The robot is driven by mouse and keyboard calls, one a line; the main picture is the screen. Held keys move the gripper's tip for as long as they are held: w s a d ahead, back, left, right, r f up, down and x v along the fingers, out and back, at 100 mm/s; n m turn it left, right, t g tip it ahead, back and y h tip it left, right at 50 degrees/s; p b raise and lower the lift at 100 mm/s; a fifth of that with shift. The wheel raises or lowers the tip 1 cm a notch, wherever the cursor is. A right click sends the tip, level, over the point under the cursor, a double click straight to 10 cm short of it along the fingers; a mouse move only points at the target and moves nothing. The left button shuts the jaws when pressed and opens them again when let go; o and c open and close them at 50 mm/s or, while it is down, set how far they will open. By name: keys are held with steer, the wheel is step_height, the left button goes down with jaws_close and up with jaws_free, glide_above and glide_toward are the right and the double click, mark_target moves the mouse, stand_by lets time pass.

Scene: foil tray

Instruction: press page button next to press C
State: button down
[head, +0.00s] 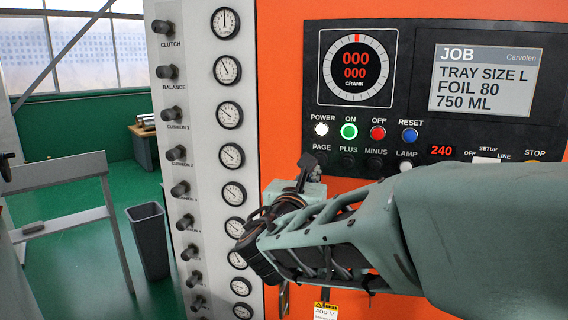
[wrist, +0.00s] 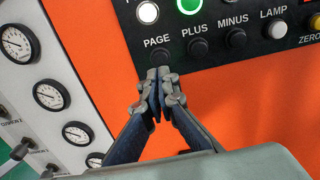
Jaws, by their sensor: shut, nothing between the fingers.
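The black PAGE button (wrist: 158,56) sits under its white label at the left end of the lower row on the dark control panel. My gripper (wrist: 159,74) is shut and empty, its tips just below the button and overlapping its lower edge in the wrist view. I cannot tell whether they touch it. In the head view my gripper (head: 306,164) is just left of and below the PAGE label. The display (head: 486,78) reads JOB, TRAY SIZE L, FOIL 80, 750 ML. No control labelled C can be made out.
The black PLUS button (wrist: 198,48) and MINUS button (wrist: 236,38) are close to the right. The lit green ON button (head: 349,131) and white POWER button (head: 321,129) are above. A gauge column (head: 229,115) stands to the left. A grey bin (head: 149,240) is on the green floor.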

mark_target(320, 159)
steer(key=x, duration=0.6)
steer(key=shift+w+d, duration=0.1)
steer(key=shift+w, duration=0.05)
